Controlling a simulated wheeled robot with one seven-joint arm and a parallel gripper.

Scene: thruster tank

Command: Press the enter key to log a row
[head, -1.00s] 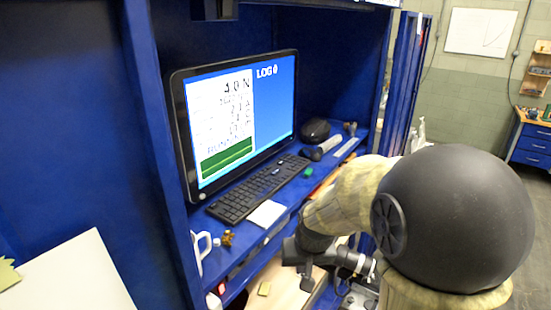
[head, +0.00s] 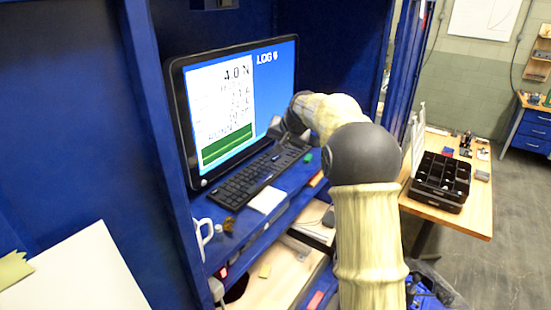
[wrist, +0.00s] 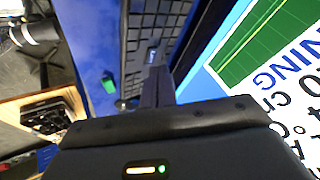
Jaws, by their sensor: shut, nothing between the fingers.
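The black keyboard (head: 245,180) lies on the blue shelf in front of the monitor (head: 215,120). It also shows in the wrist view (wrist: 135,35), running up from the fingertips. My gripper (head: 280,130) is over the right end of the keyboard, beside the screen; the arm partly hides it. In the wrist view my gripper's fingers (wrist: 156,88) are together and empty, pointing down at the keys. A paler bluish key (wrist: 151,55) shows just past the fingertips; I cannot read whether it is enter. Contact with a key cannot be told. The screen reads 4.0 N and LOG with a small unclear mark.
A small green object (head: 308,158) lies on the shelf near the keyboard's right end. A white pad (head: 267,200) lies in front of the keyboard, with a white mug (head: 204,232) at the shelf's left. The monitor is close beside my gripper.

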